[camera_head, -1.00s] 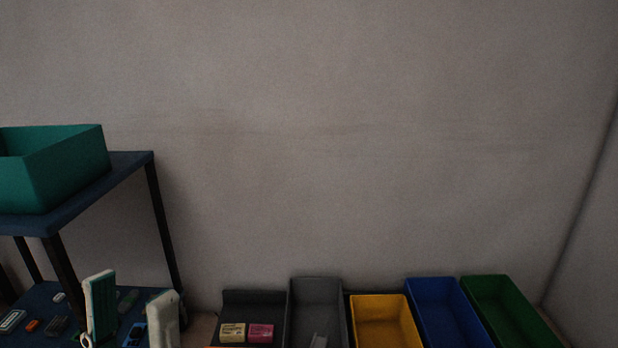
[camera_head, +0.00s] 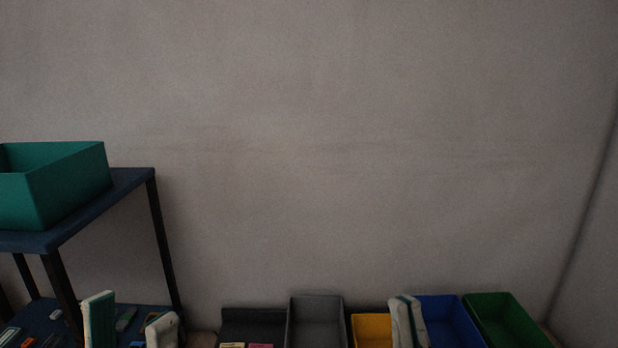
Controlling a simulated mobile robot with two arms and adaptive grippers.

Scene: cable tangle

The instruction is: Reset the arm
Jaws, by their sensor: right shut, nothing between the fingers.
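My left gripper (camera_head: 130,322) shows at the bottom left, in front of the lower shelf. Its two pale fingers stand upright and apart, with a visible gap and nothing seen between them. My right gripper (camera_head: 408,322) shows at the bottom, in front of the yellow and blue bins. Its fingers are together and hold nothing. The rest of both arms is below the picture.
A blue shelf unit (camera_head: 133,182) on the left bears a teal bin (camera_head: 60,190). Small parts lie on its lower shelf. Along the wall stand a dark bin (camera_head: 250,325) with small boxes, then grey (camera_head: 317,320), yellow (camera_head: 370,328), blue (camera_head: 447,320) and green (camera_head: 505,320) bins. The space above is clear.

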